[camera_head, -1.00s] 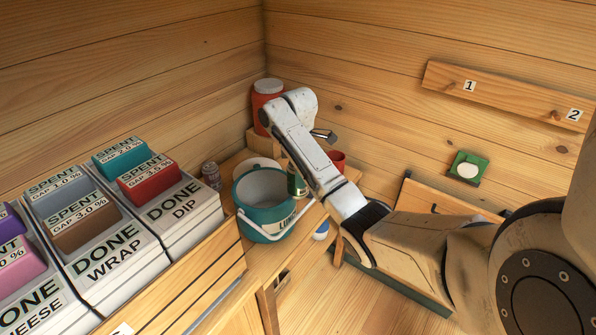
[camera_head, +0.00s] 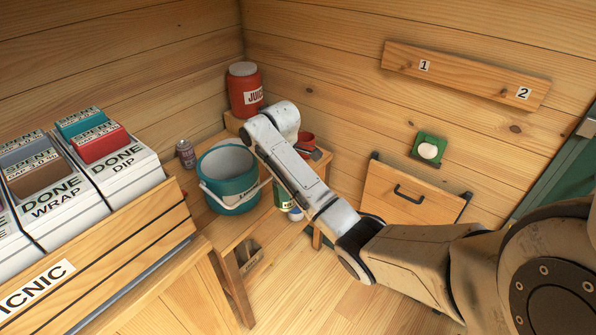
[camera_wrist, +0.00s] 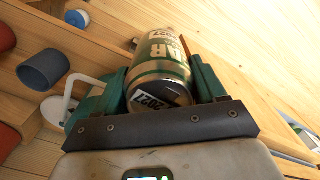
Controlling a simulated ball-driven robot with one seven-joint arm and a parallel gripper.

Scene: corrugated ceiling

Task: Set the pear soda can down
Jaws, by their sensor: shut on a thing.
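The pear soda can (camera_wrist: 160,62) is green and silver, with "AR" and "2027" readable on it in the wrist view. My gripper (camera_wrist: 162,82) is shut on it, with a teal finger on each side. In the head view a green part of the can (camera_head: 281,195) shows between the teal bucket and my arm. My arm hides the rest of it and my gripper there. I cannot tell whether the can's base touches anything.
A teal bucket (camera_head: 230,178) stands on the wooden table (camera_head: 232,228), near a small can (camera_head: 186,153) and a red juice jar (camera_head: 245,92). A blue-and-white round thing (camera_head: 295,214) is close by the held can. A red mug (camera_head: 305,143) sits behind my arm.

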